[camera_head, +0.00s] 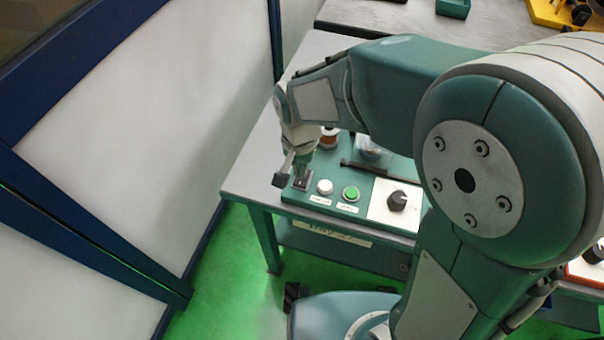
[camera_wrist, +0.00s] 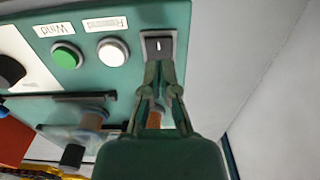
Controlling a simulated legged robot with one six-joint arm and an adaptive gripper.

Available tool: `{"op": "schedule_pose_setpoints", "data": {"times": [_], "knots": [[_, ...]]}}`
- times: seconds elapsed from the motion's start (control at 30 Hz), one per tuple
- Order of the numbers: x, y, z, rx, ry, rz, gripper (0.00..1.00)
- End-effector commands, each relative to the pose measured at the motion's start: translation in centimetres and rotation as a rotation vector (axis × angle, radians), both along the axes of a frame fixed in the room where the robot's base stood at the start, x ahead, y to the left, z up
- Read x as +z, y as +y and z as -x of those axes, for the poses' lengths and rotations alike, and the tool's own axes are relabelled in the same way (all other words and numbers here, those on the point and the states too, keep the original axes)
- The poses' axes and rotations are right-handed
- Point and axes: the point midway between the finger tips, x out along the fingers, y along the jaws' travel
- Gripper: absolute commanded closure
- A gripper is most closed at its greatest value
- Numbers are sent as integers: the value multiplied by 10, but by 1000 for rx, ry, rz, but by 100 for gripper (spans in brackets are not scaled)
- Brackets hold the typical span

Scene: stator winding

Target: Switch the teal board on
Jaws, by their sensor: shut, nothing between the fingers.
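The teal board (camera_head: 330,207) lies on the table under my arm, and it fills the left of the wrist view (camera_wrist: 100,75). Its dark rocker switch (camera_wrist: 158,46) with a white mark sits at the board's corner in the wrist view. Beside it are a white button (camera_wrist: 112,52) and a green button (camera_wrist: 66,56) with labels, then a black knob (camera_head: 397,201) on a white plate. My gripper (camera_wrist: 159,66) is shut and empty, its tips right at the lower edge of the switch. I cannot tell whether they touch it. The gripper (camera_head: 299,168) points down in the head view.
Spools (camera_wrist: 90,122) and a dark bar stand on the board beside my gripper. A white wall panel (camera_head: 150,110) with blue posts rises left of the table (camera_head: 262,150). Bare tabletop lies between the board and the table's left edge.

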Motion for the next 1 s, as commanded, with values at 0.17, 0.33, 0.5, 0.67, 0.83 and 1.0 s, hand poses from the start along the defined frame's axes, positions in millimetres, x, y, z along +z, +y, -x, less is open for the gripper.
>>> {"op": "schedule_pose_setpoints", "data": {"times": [0.17, 0.33, 0.5, 0.67, 0.83, 1.0], "knots": [[13, 0, 0, 0, -2, -1, 100], [24, 0, 0, 0, -1, -1, 100], [36, 0, 0, 0, -1, -1, 100], [41, 0, 0, 0, 0, 0, 100], [41, 0, 0, 0, 0, 0, 100], [41, 0, 0, 0, 0, 0, 100]]}}
